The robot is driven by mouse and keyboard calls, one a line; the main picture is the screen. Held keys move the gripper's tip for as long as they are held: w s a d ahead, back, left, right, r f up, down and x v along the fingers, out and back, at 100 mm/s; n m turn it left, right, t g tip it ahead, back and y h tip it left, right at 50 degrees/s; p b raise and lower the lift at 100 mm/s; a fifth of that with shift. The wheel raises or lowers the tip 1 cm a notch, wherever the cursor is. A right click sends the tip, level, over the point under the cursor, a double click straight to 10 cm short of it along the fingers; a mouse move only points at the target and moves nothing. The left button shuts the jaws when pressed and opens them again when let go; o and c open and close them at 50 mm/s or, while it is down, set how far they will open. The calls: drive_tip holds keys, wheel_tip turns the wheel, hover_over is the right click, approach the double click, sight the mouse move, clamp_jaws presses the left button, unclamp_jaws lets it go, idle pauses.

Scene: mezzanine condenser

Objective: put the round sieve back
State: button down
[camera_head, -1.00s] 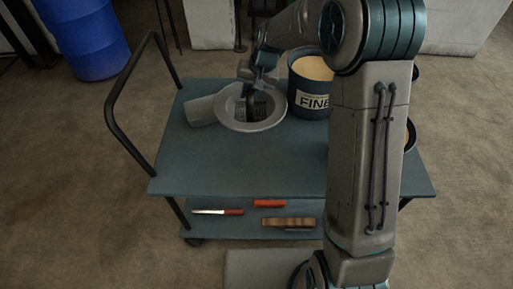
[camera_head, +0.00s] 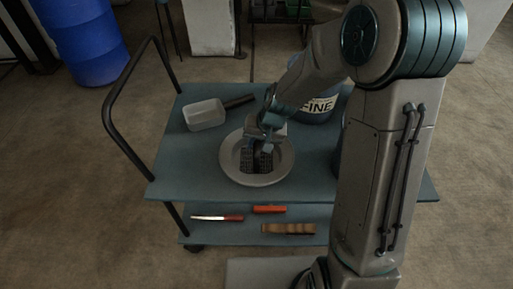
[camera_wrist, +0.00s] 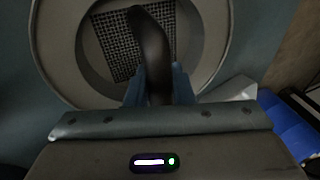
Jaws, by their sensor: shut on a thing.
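The round sieve (camera_head: 229,165) is a pale grey ring with a wide rim and a dark mesh in its middle. It also shows in the wrist view (camera_wrist: 215,45), where a dark curved handle (camera_wrist: 150,45) rises over the mesh. My gripper (camera_head: 258,150) is over the middle of the sieve, and in the wrist view (camera_wrist: 158,88) its fingers are shut on the handle. The sieve is over the cart top, in front of the FINE bucket. I cannot tell whether it touches the surface.
The cart (camera_head: 180,165) has a blue-grey top. A dark bucket labelled FINE (camera_head: 318,106) stands at the back, partly behind my arm. A clear scoop (camera_head: 206,114) with a dark handle lies at the back left. Tools (camera_head: 288,228) lie on the lower shelf. The front left top is clear.

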drive_tip(key=shift+f, duration=0.95)
drive_tip(key=shift+f, duration=0.1)
drive_tip(key=c, duration=1.3)
unclamp_jaws()
drive_tip(key=shift+o, duration=0.2)
drive_tip(key=shift+d+r, duration=0.1)
drive_tip(key=shift+r, duration=0.3)
drive_tip(key=p+v, duration=0.2)
drive_tip(key=v, duration=0.9)
drive_tip(key=s+d+r+h, duration=0.1)
drive_tip(key=s+d+r, duration=0.2)
drive_tip(key=s+d, duration=0.2)
drive_tip(key=s+d+r+h, duration=0.2)
drive_tip(key=s+d+r, duration=0.2)
drive_tip(key=s, duration=0.8)
drive_tip(key=shift+d+n, duration=0.3)
drive_tip(key=shift+d, duration=0.4)
